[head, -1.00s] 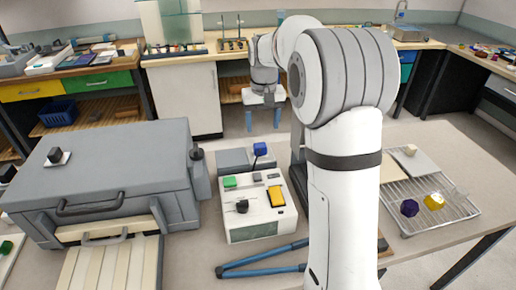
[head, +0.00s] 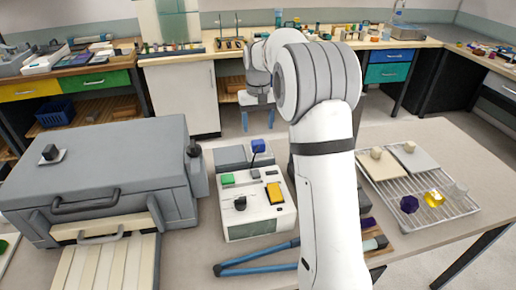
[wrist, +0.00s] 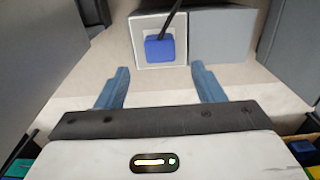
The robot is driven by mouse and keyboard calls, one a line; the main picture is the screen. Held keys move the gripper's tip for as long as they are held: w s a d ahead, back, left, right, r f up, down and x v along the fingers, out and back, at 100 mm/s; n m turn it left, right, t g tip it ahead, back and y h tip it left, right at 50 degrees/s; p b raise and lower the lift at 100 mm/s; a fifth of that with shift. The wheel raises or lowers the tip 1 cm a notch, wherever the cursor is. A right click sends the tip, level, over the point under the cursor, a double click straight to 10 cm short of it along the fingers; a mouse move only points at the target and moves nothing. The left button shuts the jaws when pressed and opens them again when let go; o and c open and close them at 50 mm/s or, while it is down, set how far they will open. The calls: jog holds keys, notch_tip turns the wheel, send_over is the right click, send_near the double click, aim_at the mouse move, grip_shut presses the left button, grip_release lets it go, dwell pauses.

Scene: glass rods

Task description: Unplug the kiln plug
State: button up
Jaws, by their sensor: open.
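The kiln plug is a blue block (head: 259,146) with a black cable, seated on a grey box (head: 231,157) behind the white control box. In the wrist view the blue plug (wrist: 160,48) sits in a pale square socket plate (wrist: 146,22), its cable rising from its top. My gripper (head: 259,118) is beyond the plug in the head view, pointing down. In the wrist view its two blue fingers (wrist: 160,84) are wide apart and empty, with the plug ahead of the gap between them, not touched.
The grey kiln (head: 110,175) stands at the left. The white control box (head: 255,205) with green and yellow parts is in front of the plug. Blue tongs (head: 255,262) lie at the front. A wire rack (head: 440,212) with coloured glass pieces is at the right.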

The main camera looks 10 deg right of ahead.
aim_at(258, 142)
notch_tip(258, 142, down, 8)
jog(key=b, duration=0.4)
jog(key=shift+b, duration=0.35)
jog(key=shift+p, duration=0.35)
dwell(0.6)
jog(key=c, duration=1.3)
jog(key=shift+r, duration=0.15)
jog(key=shift+r+p, duration=2.45)
jog(key=shift+r, duration=0.45)
